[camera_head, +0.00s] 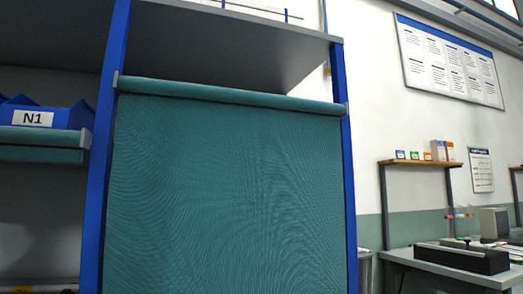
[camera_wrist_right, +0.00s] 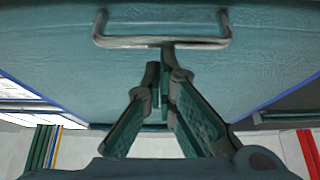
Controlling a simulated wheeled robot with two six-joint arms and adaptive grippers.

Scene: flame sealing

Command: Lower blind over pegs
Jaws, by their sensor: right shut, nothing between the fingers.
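The teal blind (camera_head: 225,190) hangs from its roller (camera_head: 230,97) between two blue posts. It fills the opening down to the bottom edge of the head view, and no pegs show. In the right wrist view the blind (camera_wrist_right: 70,60) carries a grey metal pull handle (camera_wrist_right: 112,42) near the top. My right gripper (camera_wrist_right: 162,72) is shut and empty, its fingertips close to the middle of the handle bar. I cannot tell whether they touch it. My left gripper is in neither view, and the head view shows neither arm.
A blue bin marked N1 (camera_head: 40,116) sits on the neighbouring bay at left, above another teal roller (camera_head: 40,138). A grey shelf (camera_head: 230,42) is above the blind. At right stands a workbench (camera_head: 450,273) with a black device (camera_head: 462,258).

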